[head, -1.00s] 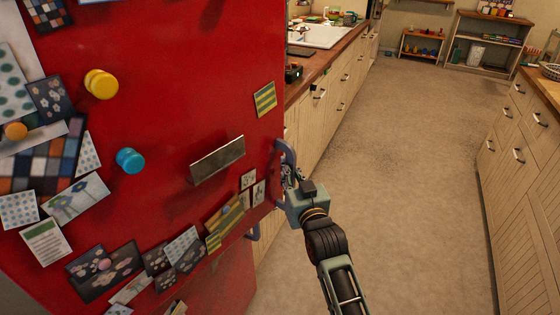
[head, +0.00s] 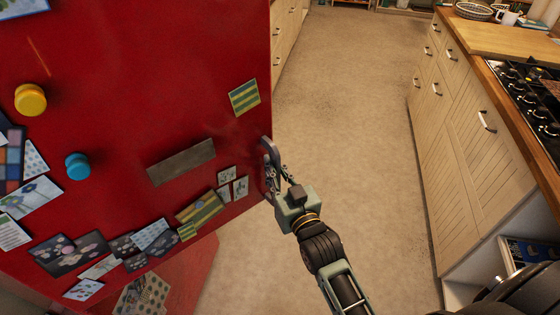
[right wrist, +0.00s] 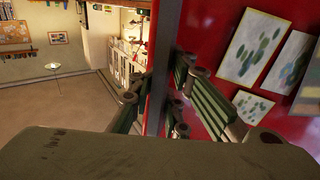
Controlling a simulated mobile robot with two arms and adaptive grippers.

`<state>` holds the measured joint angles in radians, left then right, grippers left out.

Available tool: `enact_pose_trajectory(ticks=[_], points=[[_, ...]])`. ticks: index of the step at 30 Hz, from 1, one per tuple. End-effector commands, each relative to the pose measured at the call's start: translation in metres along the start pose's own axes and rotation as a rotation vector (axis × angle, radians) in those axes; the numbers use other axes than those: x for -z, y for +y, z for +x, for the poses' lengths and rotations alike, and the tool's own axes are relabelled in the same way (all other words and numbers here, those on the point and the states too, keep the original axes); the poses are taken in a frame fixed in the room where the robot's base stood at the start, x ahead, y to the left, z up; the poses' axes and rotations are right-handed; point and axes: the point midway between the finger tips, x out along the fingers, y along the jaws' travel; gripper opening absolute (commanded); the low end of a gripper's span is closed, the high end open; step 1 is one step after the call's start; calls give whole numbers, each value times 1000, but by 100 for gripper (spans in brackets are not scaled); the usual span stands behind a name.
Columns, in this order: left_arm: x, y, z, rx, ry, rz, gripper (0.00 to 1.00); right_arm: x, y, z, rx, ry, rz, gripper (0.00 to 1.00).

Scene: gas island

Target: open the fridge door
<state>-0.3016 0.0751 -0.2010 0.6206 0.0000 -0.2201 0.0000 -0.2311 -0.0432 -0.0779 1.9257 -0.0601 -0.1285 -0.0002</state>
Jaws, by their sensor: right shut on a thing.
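The red fridge door (head: 110,90) fills the left of the head view, covered with magnets and cards. Its blue-grey handle (head: 270,156) is at the door's right edge. My right gripper (head: 275,180) is shut on this handle. The upper door stands out past the red lower door (head: 185,280), so it looks partly open. In the right wrist view, the fingers (right wrist: 155,98) sit on both sides of the door's edge zone, and the red door face (right wrist: 215,40) is on the right. The fridge interior is hidden. My left gripper is not in view.
Open floor (head: 345,130) lies right of the door. A wooden counter with pale drawers (head: 465,150) and a gas hob (head: 530,95) runs along the right. More pale cabinets (head: 288,35) stand behind the door.

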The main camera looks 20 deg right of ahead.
Motion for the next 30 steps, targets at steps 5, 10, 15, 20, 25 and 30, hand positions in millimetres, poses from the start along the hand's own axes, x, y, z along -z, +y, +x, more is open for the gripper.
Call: enact_pose_trajectory(ticks=[5,10,15,20,25,30], points=[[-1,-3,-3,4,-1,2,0,1,-6,-4,13,1,0,0],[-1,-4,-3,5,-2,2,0,1,-8,-5,16,2,0,0],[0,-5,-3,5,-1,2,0,0,-8,-5,16,2,1,0],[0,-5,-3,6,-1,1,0,0,-8,-5,16,1,1,8],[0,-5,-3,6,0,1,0,0,-8,-5,16,1,1,23],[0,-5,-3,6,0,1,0,0,-8,-5,15,1,1,26]])
